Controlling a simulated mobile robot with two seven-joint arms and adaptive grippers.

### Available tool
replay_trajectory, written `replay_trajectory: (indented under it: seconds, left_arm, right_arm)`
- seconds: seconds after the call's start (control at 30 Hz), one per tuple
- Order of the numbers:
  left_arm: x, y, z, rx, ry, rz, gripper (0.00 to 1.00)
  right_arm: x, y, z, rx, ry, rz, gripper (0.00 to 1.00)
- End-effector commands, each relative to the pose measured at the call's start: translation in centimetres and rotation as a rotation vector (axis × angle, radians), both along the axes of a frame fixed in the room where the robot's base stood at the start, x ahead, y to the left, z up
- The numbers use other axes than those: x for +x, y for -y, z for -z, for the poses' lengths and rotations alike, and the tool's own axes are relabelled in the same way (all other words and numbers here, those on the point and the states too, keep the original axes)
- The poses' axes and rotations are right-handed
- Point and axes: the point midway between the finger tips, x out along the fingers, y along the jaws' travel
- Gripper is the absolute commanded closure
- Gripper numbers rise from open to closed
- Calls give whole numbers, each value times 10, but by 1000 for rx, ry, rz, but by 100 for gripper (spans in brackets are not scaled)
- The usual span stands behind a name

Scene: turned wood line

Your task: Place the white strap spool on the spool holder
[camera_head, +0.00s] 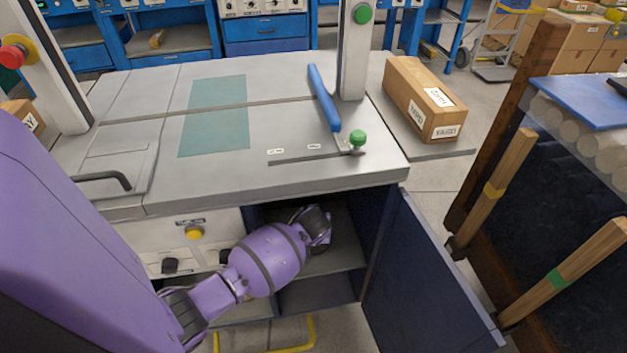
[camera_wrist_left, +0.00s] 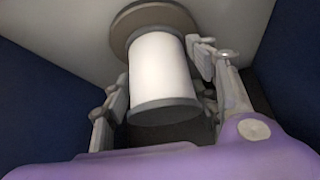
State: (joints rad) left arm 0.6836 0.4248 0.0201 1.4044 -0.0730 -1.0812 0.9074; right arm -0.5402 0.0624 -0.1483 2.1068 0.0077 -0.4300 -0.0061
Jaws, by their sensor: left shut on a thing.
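My left arm reaches through the open front of the cabinet under the grey machine table. My left gripper (camera_head: 318,228) is inside the cabinet. In the left wrist view its fingers (camera_wrist_left: 158,95) are on either side of the white strap spool (camera_wrist_left: 160,65), shut on it. The spool has a white barrel and a dark grey near end. A brown round disc (camera_wrist_left: 122,32) shows at its far end; I cannot tell whether it is the spool's flange or part of the spool holder. The spool cannot be made out in the head view. My right gripper is not in view.
The cabinet has a shelf (camera_head: 335,256) and dark blue side walls. Its blue door (camera_head: 425,275) stands open on the right. The table top (camera_head: 290,165) is above my arm. A cardboard box (camera_head: 408,92) lies to the right, and a wooden-post rack (camera_head: 500,185) stands beyond the door.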

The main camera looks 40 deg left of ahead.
Motion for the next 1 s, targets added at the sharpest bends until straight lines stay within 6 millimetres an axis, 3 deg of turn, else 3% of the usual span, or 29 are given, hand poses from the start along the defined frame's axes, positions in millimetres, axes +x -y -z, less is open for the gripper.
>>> replay_trajectory:
  seconds: [0.27, 0.3, 0.43, 0.77, 1.0]
  left_arm:
    - [1, 0, 0, 0, 2, 0, 79]
    - [1, 0, 1, 0, 1, -1, 43]
    - [1, 0, 1, 0, 1, -1, 27]
    - [1, 0, -1, 0, 2, 0, 27]
    - [-11, 10, -29, -1, 5, 0, 27]
  right_arm:
    - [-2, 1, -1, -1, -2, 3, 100]
    - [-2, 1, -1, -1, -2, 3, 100]
    - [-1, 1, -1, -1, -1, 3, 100]
    - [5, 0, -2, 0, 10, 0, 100]
    - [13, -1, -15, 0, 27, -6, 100]
